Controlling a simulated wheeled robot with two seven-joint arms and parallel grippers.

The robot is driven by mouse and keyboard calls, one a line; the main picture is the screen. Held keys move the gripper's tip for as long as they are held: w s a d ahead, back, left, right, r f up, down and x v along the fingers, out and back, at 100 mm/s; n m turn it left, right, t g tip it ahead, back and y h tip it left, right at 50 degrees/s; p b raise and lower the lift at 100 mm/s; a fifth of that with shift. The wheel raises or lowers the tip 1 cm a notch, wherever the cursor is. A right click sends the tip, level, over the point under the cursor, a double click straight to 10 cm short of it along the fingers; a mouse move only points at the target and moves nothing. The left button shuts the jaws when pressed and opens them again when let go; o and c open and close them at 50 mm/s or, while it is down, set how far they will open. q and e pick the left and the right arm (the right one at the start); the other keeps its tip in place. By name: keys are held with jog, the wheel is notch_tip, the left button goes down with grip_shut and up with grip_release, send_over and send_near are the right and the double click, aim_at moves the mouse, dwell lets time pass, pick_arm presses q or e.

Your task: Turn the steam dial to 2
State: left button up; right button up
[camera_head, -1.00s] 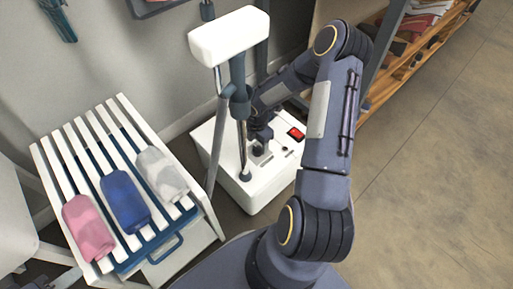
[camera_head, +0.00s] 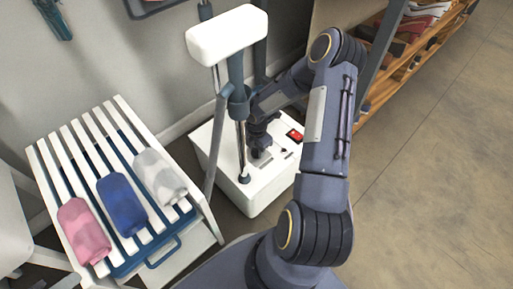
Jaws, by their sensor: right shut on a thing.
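The garment steamer's white base (camera_head: 263,194) stands on the floor by the wall, with a pole and a white head (camera_head: 228,33) above it. A red switch (camera_head: 295,135) and small dark markings show on the top of the base. My right gripper (camera_head: 260,152) reaches down to the top of the base, left of the red switch. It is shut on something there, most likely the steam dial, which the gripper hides. I cannot read the dial's setting. My left gripper is not in view.
A wooden shelf (camera_head: 384,75) stands at upper right. Floor at right is clear.

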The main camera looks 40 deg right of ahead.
aim_at(256, 149)
jog(key=m, duration=0.6)
jog(key=shift+b, duration=0.35)
jog(key=m, duration=0.5)
jog(key=shift+m+b, duration=0.3)
jog(key=shift+m, duration=0.1)
jog(key=o, duration=1)
notch_tip(256, 149, up, 8)
jog(key=p, duration=0.3)
jog(key=shift+f, duration=0.1)
